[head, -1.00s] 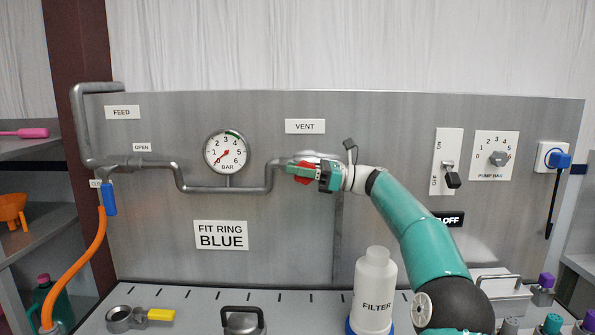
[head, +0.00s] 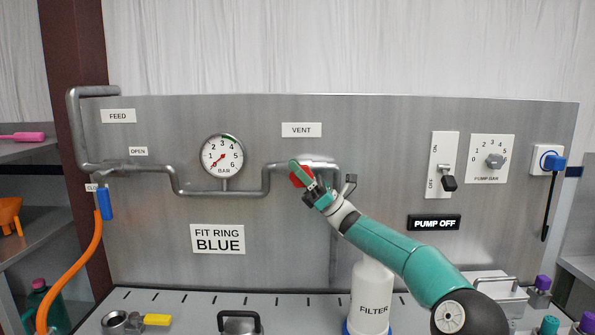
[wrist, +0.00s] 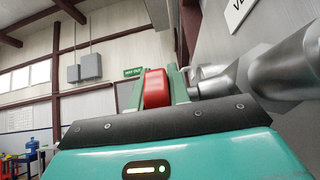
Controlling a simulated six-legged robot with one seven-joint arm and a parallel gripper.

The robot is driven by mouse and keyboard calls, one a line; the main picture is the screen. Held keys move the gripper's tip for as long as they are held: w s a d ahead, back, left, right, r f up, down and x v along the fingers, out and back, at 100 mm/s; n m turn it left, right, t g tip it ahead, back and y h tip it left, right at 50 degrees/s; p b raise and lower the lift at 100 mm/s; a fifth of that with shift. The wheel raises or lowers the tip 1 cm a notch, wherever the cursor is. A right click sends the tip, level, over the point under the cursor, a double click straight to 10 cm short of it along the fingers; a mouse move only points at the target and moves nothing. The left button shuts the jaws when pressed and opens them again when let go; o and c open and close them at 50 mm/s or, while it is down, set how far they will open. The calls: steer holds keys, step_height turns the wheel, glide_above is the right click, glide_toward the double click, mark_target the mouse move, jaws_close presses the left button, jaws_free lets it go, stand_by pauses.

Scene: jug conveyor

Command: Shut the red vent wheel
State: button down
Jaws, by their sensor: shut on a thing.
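The red vent wheel (head: 298,178) is on the pipe below the VENT label (head: 301,130), in the middle of the grey panel. My gripper (head: 303,175) is at the wheel, coming from the lower right, with its fingers on it. In the wrist view the red wheel (wrist: 156,88) sits between the two green fingers of my gripper (wrist: 160,85), which are shut on it. Part of the wheel is hidden by the fingers.
The pressure gauge (head: 222,156) is left of the wheel, its needle low. The sign (head: 434,223) reads PUMP OFF. A white FILTER bottle (head: 372,290) stands below my arm. The blue feed handle (head: 105,203) hangs down at the left.

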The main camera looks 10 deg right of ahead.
steer(key=shift+f, duration=0.1)
stand_by(0.3)
steer(key=c, duration=1.6)
jaws_free()
